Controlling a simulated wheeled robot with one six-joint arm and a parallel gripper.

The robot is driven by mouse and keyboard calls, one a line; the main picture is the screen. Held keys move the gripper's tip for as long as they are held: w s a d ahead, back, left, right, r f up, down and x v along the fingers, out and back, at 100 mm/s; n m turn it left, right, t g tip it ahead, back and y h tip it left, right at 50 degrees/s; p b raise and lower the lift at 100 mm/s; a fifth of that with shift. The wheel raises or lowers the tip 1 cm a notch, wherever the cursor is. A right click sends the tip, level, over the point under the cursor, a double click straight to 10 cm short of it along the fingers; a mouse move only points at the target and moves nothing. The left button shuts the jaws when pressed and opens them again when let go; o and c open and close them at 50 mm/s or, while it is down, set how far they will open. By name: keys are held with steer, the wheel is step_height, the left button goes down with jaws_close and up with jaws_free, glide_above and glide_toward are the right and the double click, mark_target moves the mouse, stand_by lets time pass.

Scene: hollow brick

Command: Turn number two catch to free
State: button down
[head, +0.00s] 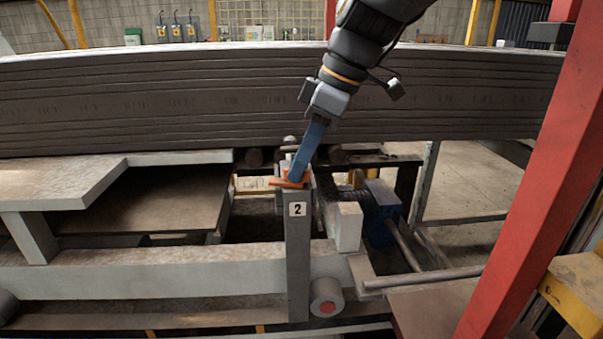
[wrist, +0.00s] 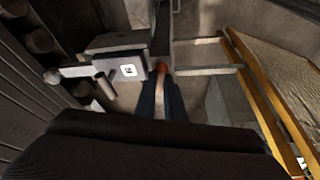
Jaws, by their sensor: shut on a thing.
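The number two catch (head: 279,183) is an orange piece on top of a grey post (head: 298,255) that carries a white "2" label (head: 297,209) in the head view. My gripper (head: 297,179) comes down from the upper right, its blue fingers tilted, and is shut on the orange catch. In the wrist view the blue fingers of my gripper (wrist: 161,85) reach up to the orange catch (wrist: 161,67), beside a grey block with a small white label (wrist: 128,70). The fingers hide part of the catch, and I cannot tell its exact angle.
A long stack of dark boards (head: 200,100) spans behind the post. A red column (head: 520,180) stands at the right. A pale beam (head: 150,268) runs low to the left, and a round roller (head: 326,297) sits by the post's foot. Yellow rails (wrist: 270,100) show in the wrist view.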

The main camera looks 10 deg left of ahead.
steer(key=shift+w+n+g+b, duration=0.15)
steer(key=shift+n+g+b, duration=0.45)
steer(key=shift+n, duration=0.9)
steer(key=c, duration=1.8)
jaws_free()
steer(key=shift+c, duration=0.2)
steer(key=shift+r, duration=0.1)
steer(key=b+v, duration=0.1)
steer(key=v, duration=0.6)
steer(key=shift+r, duration=0.3)
steer(key=shift+d, duration=0.1)
